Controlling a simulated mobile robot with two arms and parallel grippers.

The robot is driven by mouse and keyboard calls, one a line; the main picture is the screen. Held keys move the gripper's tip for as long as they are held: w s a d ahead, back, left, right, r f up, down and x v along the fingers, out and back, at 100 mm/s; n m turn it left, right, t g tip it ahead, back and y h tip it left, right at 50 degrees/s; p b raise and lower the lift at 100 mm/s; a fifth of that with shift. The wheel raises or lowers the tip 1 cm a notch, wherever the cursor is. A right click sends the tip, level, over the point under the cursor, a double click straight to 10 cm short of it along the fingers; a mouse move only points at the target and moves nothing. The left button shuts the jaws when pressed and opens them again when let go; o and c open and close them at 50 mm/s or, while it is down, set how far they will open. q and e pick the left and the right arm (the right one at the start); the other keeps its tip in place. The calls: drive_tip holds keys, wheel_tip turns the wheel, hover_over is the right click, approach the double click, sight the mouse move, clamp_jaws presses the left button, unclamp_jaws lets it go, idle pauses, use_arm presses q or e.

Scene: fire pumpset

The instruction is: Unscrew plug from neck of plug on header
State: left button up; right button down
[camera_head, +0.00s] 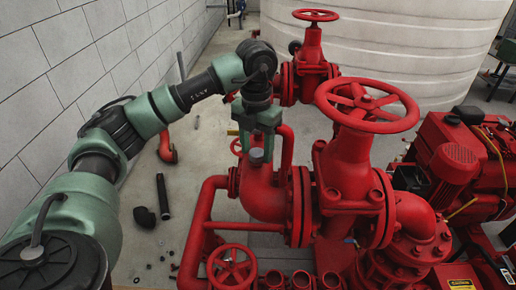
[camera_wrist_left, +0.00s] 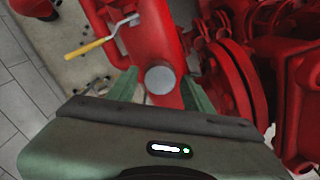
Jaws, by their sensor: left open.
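The plug is a grey round cap (camera_head: 256,155) on top of the red header pipe (camera_head: 262,195). In the left wrist view its flat grey top (camera_wrist_left: 160,79) faces me between the two green fingers. My left gripper (camera_head: 257,146) points down just over the plug. Its fingers (camera_wrist_left: 160,85) are open, one on each side of the plug, with gaps showing. I cannot tell how far down the plug they reach. The neck under the plug is hidden. My right gripper is not in view.
A large red handwheel valve (camera_head: 350,165) stands close right of the header. Another valve (camera_head: 312,60) stands behind it. Loose black pipe parts (camera_head: 163,197) lie on the floor. A white tank (camera_head: 410,50) fills the back.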

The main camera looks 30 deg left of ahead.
use_arm(q)
drive_tip(key=m, duration=0.4)
drive_tip(key=shift+m, duration=0.3)
drive_tip(key=m+b, duration=0.1)
drive_tip(key=m, duration=0.7)
drive_tip(key=shift+m+b, duration=0.3)
drive_tip(key=shift+m, duration=0.1)
drive_tip(key=m, duration=0.3)
clamp_jaws()
drive_tip(key=n, duration=0.4)
drive_tip(key=shift+n, duration=0.3)
